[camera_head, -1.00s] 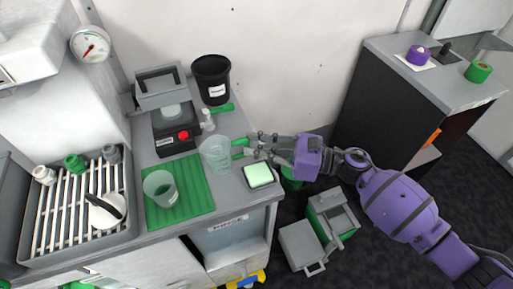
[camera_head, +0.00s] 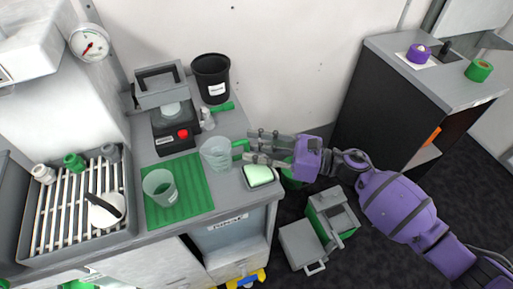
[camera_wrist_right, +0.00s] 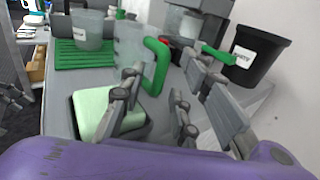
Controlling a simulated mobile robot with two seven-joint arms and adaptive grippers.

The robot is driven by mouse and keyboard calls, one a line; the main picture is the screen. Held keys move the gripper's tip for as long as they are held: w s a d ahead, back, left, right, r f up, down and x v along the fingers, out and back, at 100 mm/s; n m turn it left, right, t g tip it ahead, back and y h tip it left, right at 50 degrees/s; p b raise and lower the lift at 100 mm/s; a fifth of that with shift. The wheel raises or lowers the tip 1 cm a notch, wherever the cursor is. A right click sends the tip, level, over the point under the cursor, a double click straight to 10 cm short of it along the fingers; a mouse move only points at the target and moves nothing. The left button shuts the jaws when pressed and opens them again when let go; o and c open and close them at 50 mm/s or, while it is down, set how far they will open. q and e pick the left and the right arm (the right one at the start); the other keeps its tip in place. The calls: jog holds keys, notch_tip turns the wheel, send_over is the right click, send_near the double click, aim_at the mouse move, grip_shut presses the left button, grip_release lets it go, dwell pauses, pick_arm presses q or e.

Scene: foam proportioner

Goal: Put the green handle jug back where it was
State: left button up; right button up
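The green handle jug (camera_head: 215,154) is a clear jug standing upright on the grey counter, at the right edge of the green ribbed mat. Its green handle (camera_wrist_right: 157,66) points toward my right gripper. My right gripper (camera_head: 254,146) is open, its fingers apart and just right of the handle. In the right wrist view the open fingers (camera_wrist_right: 165,95) show in front of the handle, with nothing held between them. A second clear jug (camera_head: 160,188) stands on the mat. My left gripper is not in view.
A green sponge in a dish (camera_head: 258,175) sits at the counter's right edge, close below my right gripper. A black bucket (camera_head: 211,79), a small spray bottle (camera_head: 207,118) and a machine with a red button (camera_head: 173,130) stand behind. A slatted drain rack (camera_head: 75,205) is at left.

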jog(key=shift+d+r, duration=0.2)
jog(key=shift+r, duration=0.05)
jog(key=b+v, duration=0.3)
jog(key=v, duration=0.8)
jog(key=s+d+f+m+t+h, duration=0.2)
jog(key=s+f+m+t+h, duration=0.3)
jog(key=m, duration=0.6)
jog(key=s+d+f+m+t+h, duration=0.2)
jog(key=f+m+h, duration=0.2)
jog(key=f+m, duration=0.5)
jog(key=s+d+f+m+t+h, duration=0.2)
jog(key=s+f+m+t+h, duration=0.15)
jog(key=m, duration=0.95)
jog(key=s+f+m+g+h, duration=0.2)
jog(key=s+f+m+g, duration=0.2)
jog(key=s+f+m, duration=0.2)
jog(key=s+d+f+m+g+h, duration=0.1)
jog(key=s+f+m+g+h, duration=0.2)
jog(key=s+m, duration=0.8)
jog(key=s+f+g, duration=0.1)
jog(key=s+f, duration=0.1)
jog(key=s, duration=0.2)
jog(key=shift+d+f, duration=0.15)
jog(key=shift+f, duration=0.25)
